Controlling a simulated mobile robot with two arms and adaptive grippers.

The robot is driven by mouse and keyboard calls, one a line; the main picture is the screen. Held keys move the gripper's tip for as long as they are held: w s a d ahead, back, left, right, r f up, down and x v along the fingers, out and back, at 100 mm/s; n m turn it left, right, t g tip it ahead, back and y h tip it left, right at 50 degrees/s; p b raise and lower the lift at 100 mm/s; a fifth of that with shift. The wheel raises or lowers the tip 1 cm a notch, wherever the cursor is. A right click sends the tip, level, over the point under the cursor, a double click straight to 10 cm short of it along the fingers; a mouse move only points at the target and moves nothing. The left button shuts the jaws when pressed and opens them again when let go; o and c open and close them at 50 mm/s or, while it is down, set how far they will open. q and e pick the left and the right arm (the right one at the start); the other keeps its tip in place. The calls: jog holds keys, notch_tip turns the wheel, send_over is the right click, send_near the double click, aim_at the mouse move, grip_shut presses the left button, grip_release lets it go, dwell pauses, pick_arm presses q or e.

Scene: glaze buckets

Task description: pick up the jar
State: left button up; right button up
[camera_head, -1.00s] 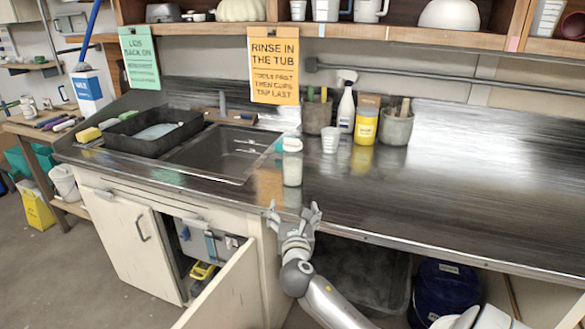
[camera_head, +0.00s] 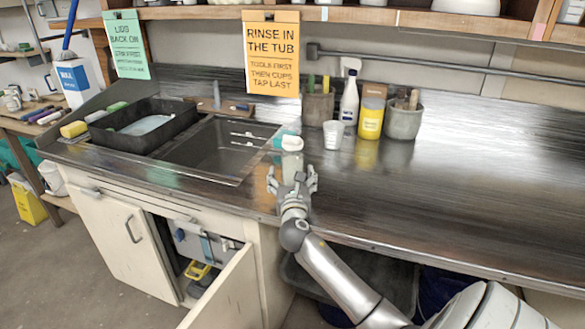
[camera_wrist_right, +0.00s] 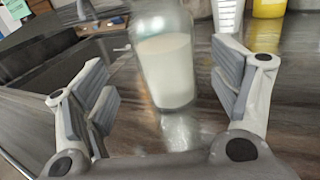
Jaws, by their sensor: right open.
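The jar (camera_head: 291,160) stands upright on the dark counter by the sink's right edge; it is clear glass with pale, whitish contents. A white and teal thing (camera_head: 289,142) shows at its top in the head view. My right gripper (camera_head: 292,180) is open just in front of the jar and hides its lower part there. In the right wrist view the jar (camera_wrist_right: 167,70) shows between and beyond the two spread fingers, with its top cut off by the frame. I see no contact between fingers and jar. My left gripper is not in view.
A white cup (camera_head: 333,134), a spray bottle (camera_head: 349,104), a yellow container (camera_head: 370,118) and grey pots (camera_head: 403,122) stand behind, to the right. The sink (camera_head: 215,150) and a black tub (camera_head: 150,126) lie left. A cabinet door (camera_head: 230,290) hangs open below. The right counter is clear.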

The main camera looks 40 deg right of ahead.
aim_at(293, 170)
jog(key=shift+w+d, duration=0.5)
jog(key=x, duration=0.3)
jog(key=shift+d+r, duration=0.1)
jog(key=shift+d, duration=0.2)
jog(key=shift+w+d, duration=0.25)
jog(key=shift+w, duration=0.05)
jog(key=shift+w+d, duration=0.15)
jog(key=shift+w, duration=0.05)
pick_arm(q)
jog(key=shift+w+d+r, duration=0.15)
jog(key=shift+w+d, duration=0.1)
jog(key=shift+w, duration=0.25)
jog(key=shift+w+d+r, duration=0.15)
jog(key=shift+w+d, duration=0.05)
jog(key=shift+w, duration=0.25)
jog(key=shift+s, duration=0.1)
pick_arm(e)
jog(key=shift+c, duration=0.3)
